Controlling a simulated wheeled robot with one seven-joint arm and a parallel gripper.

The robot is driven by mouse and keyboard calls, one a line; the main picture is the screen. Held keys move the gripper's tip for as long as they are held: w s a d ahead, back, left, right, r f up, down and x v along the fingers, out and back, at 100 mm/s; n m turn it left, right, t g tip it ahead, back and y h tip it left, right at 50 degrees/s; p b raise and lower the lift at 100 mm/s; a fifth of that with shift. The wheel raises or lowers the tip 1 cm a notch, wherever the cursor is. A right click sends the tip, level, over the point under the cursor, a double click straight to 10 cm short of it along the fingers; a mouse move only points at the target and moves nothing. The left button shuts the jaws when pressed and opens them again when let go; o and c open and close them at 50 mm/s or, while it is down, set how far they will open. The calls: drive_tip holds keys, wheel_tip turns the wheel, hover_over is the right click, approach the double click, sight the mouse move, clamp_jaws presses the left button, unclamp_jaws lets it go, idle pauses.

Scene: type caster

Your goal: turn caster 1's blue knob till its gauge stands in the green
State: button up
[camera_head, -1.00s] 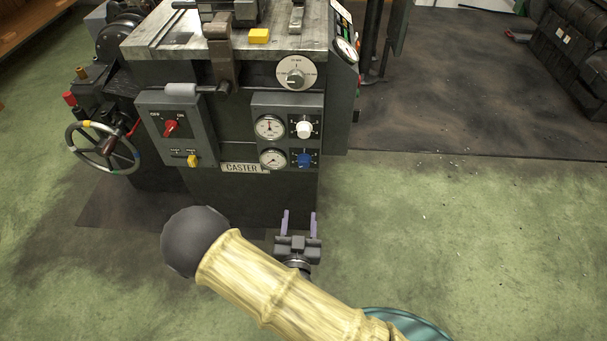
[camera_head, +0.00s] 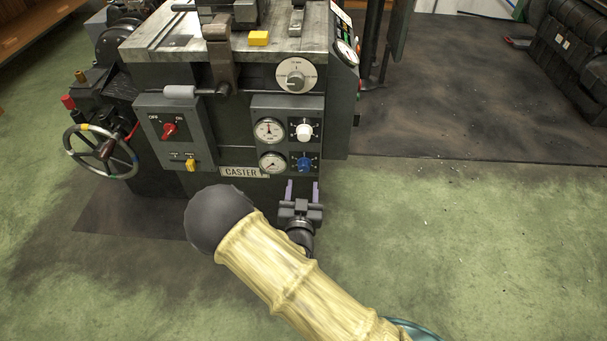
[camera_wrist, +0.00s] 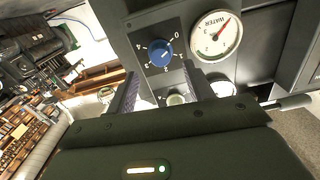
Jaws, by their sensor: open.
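The caster's front panel (camera_head: 287,112) carries a blue knob (camera_head: 304,163) at its lower right, with a round white gauge (camera_head: 272,162) to the knob's left. In the wrist view the blue knob (camera_wrist: 160,52) sits on a dark numbered dial, and the gauge beside it (camera_wrist: 215,35) reads WATER and has a red needle.
A white knob (camera_head: 304,131) and a second gauge (camera_head: 269,130) sit above the blue knob. A switch box (camera_head: 176,130) with red and yellow switches and a handwheel (camera_head: 101,152) are on the left. The floor to the right (camera_head: 470,230) is clear.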

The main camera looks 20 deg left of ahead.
sight(304, 170)
drive_tip(key=b+x, duration=0.1)
drive_tip(key=x, duration=0.5)
drive_tip(key=shift+w+a, duration=0.1)
drive_tip(key=c, duration=1)
